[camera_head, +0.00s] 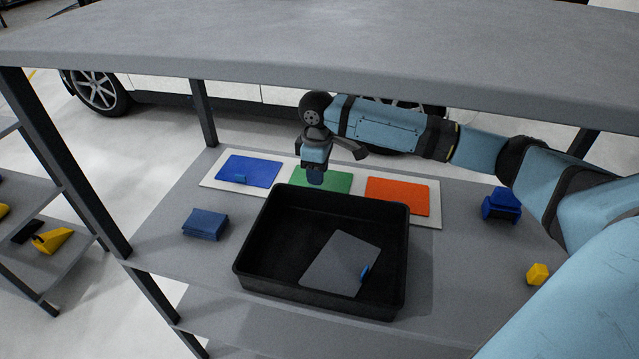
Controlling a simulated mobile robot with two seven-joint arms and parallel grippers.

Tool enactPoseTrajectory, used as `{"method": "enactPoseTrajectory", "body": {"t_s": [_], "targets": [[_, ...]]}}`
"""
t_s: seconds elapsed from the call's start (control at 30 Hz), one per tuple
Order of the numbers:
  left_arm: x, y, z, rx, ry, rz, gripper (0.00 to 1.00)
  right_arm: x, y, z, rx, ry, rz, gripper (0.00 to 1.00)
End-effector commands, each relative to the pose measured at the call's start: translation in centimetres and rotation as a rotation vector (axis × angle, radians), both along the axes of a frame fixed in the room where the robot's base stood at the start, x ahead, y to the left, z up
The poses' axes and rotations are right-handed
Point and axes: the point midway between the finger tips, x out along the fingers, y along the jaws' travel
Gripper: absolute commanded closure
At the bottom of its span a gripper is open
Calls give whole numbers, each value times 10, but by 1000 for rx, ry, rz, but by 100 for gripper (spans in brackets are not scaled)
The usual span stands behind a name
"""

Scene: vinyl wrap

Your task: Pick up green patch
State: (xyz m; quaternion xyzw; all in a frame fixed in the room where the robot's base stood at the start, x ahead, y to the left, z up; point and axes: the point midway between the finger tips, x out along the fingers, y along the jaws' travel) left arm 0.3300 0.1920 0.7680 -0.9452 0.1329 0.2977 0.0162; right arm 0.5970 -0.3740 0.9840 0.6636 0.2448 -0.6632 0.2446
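The green patch (330,180) lies flat on a white board (433,213) on the shelf, between a blue patch and an orange patch. My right gripper (315,178) hangs above the green patch's left part and hides some of it. Its fingers look small and dark blue, and I cannot tell whether they are apart or closed, or whether they touch the patch. My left gripper is out of view.
A black bin (262,265) with a grey panel (341,262) inside stands just in front. The blue patch (250,171) and orange patch (398,196) flank the green one. A blue block (205,224), a blue object (502,204) and a yellow block (537,274) sit around. A grey shelf (330,45) hangs overhead.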

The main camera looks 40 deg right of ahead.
Motion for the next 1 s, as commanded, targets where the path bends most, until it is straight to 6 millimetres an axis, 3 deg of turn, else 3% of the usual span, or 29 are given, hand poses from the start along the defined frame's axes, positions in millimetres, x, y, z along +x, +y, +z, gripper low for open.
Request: {"method": "enactPoseTrajectory", "body": {"t_s": [0.17, 0.4, 0.67, 0.8, 0.83, 1.0], "targets": [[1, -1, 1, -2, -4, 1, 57, -2, 2, -14, 0, 4, 0, 64], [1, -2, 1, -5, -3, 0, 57, -3, 5, -48, -1, 2, 0, 64], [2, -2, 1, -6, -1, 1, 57, -3, 5, -52, -1, 1, 1, 64], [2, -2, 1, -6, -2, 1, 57, -3, 5, -52, -1, 1, 0, 96], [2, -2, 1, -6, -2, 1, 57, -3, 5, -52, -1, 1, 0, 100], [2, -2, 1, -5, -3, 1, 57, -3, 5, -52, -1, 1, 0, 100]]}}
